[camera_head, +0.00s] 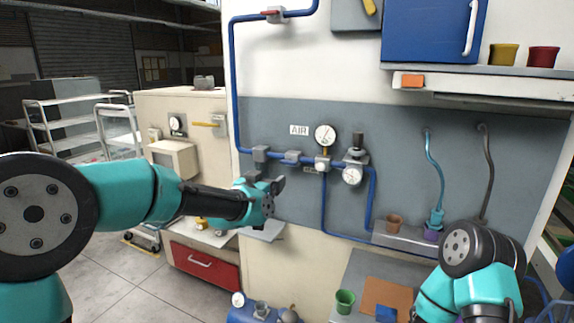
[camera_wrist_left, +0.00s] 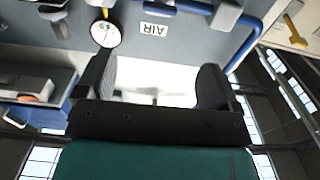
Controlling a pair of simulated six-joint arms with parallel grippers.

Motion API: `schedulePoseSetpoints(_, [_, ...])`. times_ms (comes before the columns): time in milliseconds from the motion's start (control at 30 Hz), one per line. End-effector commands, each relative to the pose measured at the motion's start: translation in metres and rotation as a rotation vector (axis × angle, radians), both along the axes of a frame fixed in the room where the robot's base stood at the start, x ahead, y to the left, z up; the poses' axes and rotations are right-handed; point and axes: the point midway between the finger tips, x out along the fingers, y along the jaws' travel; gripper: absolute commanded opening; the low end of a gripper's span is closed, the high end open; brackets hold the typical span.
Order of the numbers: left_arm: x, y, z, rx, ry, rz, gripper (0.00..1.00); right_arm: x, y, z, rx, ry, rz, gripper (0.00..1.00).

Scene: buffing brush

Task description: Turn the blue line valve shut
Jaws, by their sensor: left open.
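A blue pipe (camera_head: 233,80) runs down the wall panel and then right to the gauges. A grey valve body with a red lever (camera_head: 271,13) sits on its top run; the lever looks roughly in line with the pipe. My left gripper (camera_head: 272,185) is open and empty, in front of the panel, below the pipe's lower run and well below the red lever. In the left wrist view the open fingers (camera_wrist_left: 155,85) have nothing between them; the blue pipe (camera_wrist_left: 235,45) shows beyond, inverted. My right arm shows at lower right, its gripper out of view.
Grey fittings (camera_head: 261,153), a round gauge (camera_head: 325,135) and a regulator (camera_head: 354,160) line the lower pipe. A yellow handle (camera_head: 206,124) is on the cabinet at left. A blue wall cabinet (camera_head: 430,30) and a shelf (camera_head: 480,88) jut out at upper right.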

Motion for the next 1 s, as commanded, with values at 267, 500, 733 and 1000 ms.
schedulePoseSetpoints(267, [0.042, -0.019, -0.001, 0.000, 0.001, 0.000, 0.87, 0.000, 0.000, 0.000, 0.000, 0.000, 0.000, 0.43])
schedulePoseSetpoints(500, [0.074, -0.033, -0.001, 0.000, 0.001, 0.000, 0.87, 0.000, 0.000, 0.000, 0.000, 0.000, 0.000, 0.43])
schedulePoseSetpoints(733, [0.103, -0.046, -0.001, 0.000, 0.000, 0.000, 0.87, 0.000, 0.000, 0.000, 0.000, 0.000, 0.000, 0.43])
schedulePoseSetpoints(1000, [0.129, -0.057, -0.001, 0.000, 0.001, 0.000, 0.87, 0.000, 0.000, 0.000, 0.000, 0.000, 0.000, 0.43])
